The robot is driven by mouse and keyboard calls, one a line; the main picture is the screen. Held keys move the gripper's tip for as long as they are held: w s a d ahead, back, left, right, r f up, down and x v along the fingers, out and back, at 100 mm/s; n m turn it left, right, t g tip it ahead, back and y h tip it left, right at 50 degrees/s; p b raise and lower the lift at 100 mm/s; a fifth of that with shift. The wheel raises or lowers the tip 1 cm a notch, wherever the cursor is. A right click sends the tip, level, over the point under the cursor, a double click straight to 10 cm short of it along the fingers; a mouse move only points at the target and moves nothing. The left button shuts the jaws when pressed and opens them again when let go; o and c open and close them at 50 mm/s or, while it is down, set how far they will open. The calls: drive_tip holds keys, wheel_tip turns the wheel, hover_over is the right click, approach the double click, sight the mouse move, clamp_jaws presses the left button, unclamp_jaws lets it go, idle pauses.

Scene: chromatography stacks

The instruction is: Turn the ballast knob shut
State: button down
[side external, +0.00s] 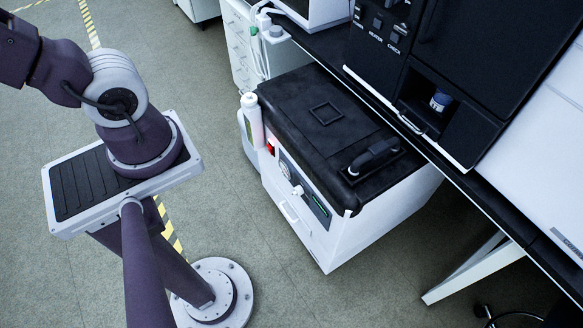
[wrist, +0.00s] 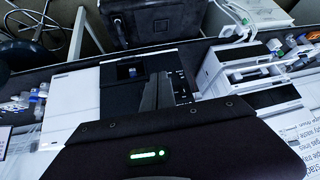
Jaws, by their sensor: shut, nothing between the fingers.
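A white floor unit with a black top (side external: 318,95) stands partly under the bench. Its front has a round gauge (side external: 286,170), a small pale knob-like part (side external: 298,190) and a green-lit display (side external: 320,207). I cannot tell for certain which part is the ballast knob, or its turn position. The black top also shows at the top of the wrist view (wrist: 185,18). My gripper (wrist: 159,78) is shut and empty, its dark fingers seen against the bench equipment, apart from the floor unit. My gripper is outside the side view.
A black handle (side external: 372,157) rises from the unit's top. A white cylinder (side external: 252,118) stands at its left corner. The black bench edge (side external: 462,178) overhangs its back side, with a dark instrument (side external: 470,50) on it.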

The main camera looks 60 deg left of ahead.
sight(297, 192)
drive_tip(key=w+a+r+n+t+y, duration=0.2)
drive_tip(key=w+a+r+t+y, duration=0.25)
drive_tip(key=w+a+r, duration=0.6)
drive_tip(key=w+d+r+m+t+h, duration=0.1)
drive_tip(key=w+r+m+t+h, duration=0.4)
drive_tip(key=w, duration=0.5)
wheel_tip(297, 192, down, 9)
drive_tip(key=s+d+m+g+h, duration=0.1)
drive_tip(key=s+m+g+h, duration=0.15)
drive_tip(key=g+h, duration=0.35)
drive_tip(key=s+a+f+n+g, duration=0.35)
drive_tip(key=s+f+g, duration=0.35)
drive_tip(key=s+f, duration=0.35)
wheel_tip(297, 192, down, 55)
drive_tip(key=d+x, duration=0.2)
drive_tip(key=x, duration=1)
drive_tip(key=shift+s+d, duration=0.3)
